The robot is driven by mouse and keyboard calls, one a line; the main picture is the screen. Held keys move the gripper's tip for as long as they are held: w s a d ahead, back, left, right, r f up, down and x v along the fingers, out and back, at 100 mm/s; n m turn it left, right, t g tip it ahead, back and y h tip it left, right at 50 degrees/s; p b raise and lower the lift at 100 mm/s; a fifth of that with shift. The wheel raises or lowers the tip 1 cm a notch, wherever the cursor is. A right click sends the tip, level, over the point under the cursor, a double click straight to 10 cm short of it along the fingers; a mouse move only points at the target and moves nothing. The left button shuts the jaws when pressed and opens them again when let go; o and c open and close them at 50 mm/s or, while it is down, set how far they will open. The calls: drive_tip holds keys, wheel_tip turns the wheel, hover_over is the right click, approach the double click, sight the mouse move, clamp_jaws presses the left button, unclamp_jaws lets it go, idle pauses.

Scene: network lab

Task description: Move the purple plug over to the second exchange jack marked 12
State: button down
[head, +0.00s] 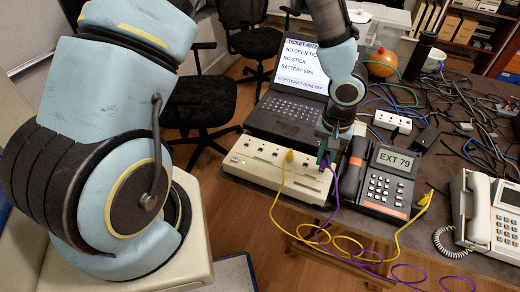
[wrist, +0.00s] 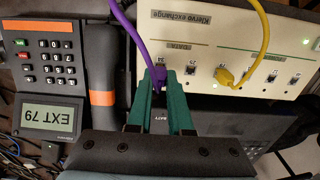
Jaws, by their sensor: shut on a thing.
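My gripper (wrist: 160,95) is shut on the purple plug (wrist: 160,76), its green fingers on either side of it. The plug is at the leftmost jack in the wrist view, on the cream exchange box (wrist: 205,45); I cannot tell whether it is seated. A purple cable (wrist: 130,30) runs from it. A yellow plug (wrist: 224,76) sits in another jack of the same box. Bare jacks (wrist: 272,77) lie to its right; their small numbers are not clearly legible. In the head view the gripper (head: 327,150) is over the right end of the exchange (head: 265,163).
A desk phone reading EXT 79 (head: 392,178) stands close right of the gripper. An open laptop (head: 290,100) is behind the exchange. Yellow cable loops (head: 310,235) hang in front of the table. A white phone (head: 490,210) and tangled cables are farther right.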

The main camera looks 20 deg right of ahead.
drive_tip(key=shift+r+p, duration=1.4)
drive_tip(key=shift+p, duration=0.55)
drive_tip(key=c, duration=1.4)
unclamp_jaws()
clamp_jaws()
